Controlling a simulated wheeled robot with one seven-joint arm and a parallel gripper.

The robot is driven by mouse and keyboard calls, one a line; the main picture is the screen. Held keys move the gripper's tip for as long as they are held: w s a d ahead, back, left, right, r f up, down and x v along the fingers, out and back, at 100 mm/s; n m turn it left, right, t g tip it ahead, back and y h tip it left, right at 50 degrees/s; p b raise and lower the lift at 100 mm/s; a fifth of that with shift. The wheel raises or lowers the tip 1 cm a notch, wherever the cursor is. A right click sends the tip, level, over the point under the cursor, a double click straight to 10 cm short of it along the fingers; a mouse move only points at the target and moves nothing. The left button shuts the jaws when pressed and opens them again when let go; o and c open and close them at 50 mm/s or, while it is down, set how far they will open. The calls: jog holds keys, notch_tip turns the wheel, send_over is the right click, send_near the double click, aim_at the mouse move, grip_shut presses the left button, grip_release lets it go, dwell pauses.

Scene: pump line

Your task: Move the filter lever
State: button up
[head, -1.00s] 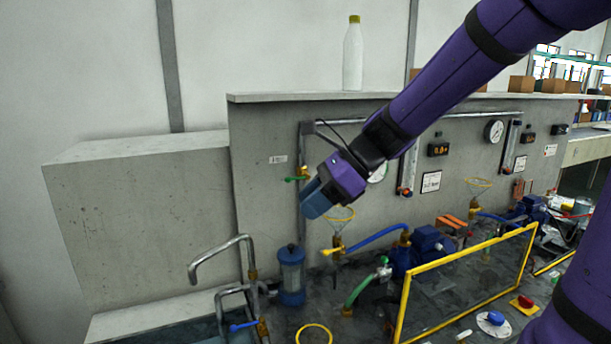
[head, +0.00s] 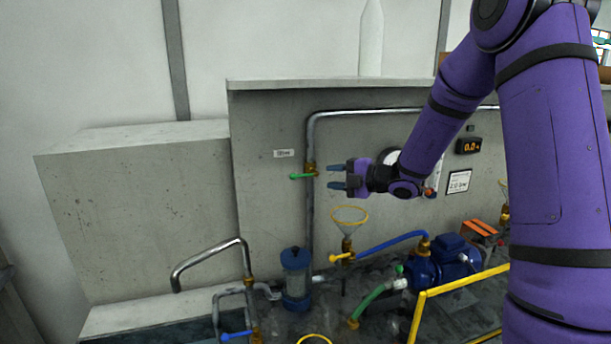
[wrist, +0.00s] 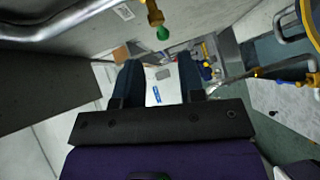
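A green lever (head: 302,176) sits on a brass valve (head: 310,169) on the upright metal pipe against the grey wall. It points left and lies about level. In the wrist view, the green lever's end (wrist: 163,33) and brass valve (wrist: 154,14) show beyond my fingertips, near the top. My gripper (head: 333,177) is just right of the valve, at about its height, fingers pointing left. Its two blue fingers are apart with nothing between them; the gap also shows in the wrist view (wrist: 160,78). A small label (head: 283,153) is above the lever; its text is too small to read.
Below stand a blue-capped clear filter canister (head: 296,275), a yellow-rimmed funnel (head: 349,218) with a yellow lever (head: 341,257), and a blue lever (head: 236,335) on lower pipes. A blue pump (head: 445,260) and yellow guard frame (head: 455,287) are at right. A bottle (head: 371,40) stands on the ledge.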

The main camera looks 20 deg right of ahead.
aim_at(306, 175)
jog(key=x, duration=0.9)
jog(key=shift+w+a+f, duration=0.1)
jog(key=shift+w+a, duration=0.05)
jog(key=shift+a, duration=0.1)
jog(key=shift+c, duration=0.4)
grip_shut()
